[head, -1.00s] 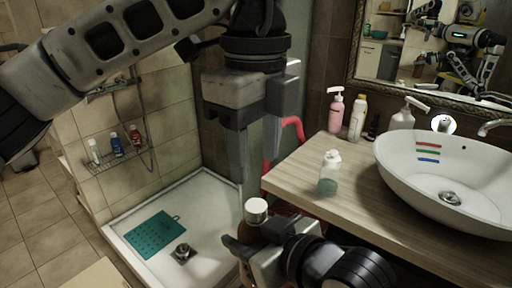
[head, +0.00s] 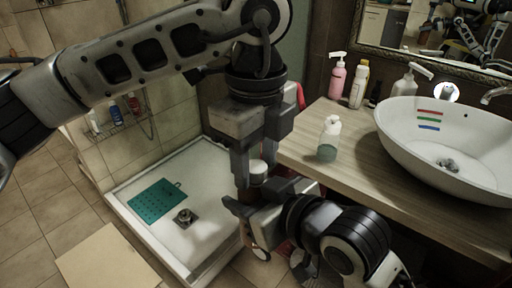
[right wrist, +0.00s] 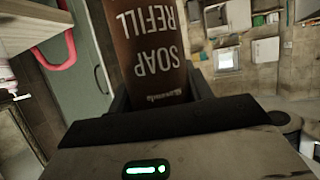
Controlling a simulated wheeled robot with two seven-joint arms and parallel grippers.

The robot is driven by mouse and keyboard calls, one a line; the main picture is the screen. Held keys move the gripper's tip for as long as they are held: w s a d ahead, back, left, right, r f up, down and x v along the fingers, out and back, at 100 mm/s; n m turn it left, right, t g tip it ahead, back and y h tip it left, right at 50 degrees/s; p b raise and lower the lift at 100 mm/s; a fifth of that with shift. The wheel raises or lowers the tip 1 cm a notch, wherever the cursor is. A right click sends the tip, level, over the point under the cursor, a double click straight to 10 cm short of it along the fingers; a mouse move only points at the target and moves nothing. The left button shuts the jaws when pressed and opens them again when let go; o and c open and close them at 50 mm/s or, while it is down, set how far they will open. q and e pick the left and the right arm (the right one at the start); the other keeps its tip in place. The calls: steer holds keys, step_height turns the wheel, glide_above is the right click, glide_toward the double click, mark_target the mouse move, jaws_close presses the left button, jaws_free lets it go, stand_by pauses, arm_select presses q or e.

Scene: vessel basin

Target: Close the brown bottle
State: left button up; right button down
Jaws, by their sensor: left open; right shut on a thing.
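The brown bottle (right wrist: 150,50) with white "SOAP REFILL" lettering fills the upper middle of the right wrist view, between the fingers of my right gripper. In the head view its body is mostly hidden by my right gripper (head: 258,212), which is shut on it. A white round cap (head: 258,168) shows at the bottle's top; I cannot tell how tightly it sits. My left gripper (head: 256,176) points down from above, open, with its fingers around the cap. I cannot tell whether they touch it.
A wooden counter (head: 350,165) at the right holds a soap dispenser (head: 328,140), a pink bottle (head: 337,78) and a white basin (head: 450,145). Below left is a shower tray (head: 215,240) with a teal mat (head: 155,205). A red pipe runs close behind my grippers.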

arm_select(q)
steer(key=shift+c, duration=0.3)
jaws_close()
steer(key=m, duration=0.6)
steer(key=shift+m, duration=0.3)
steer(key=shift+o, duration=0.6)
jaws_free()
steer(key=shift+r, duration=0.1)
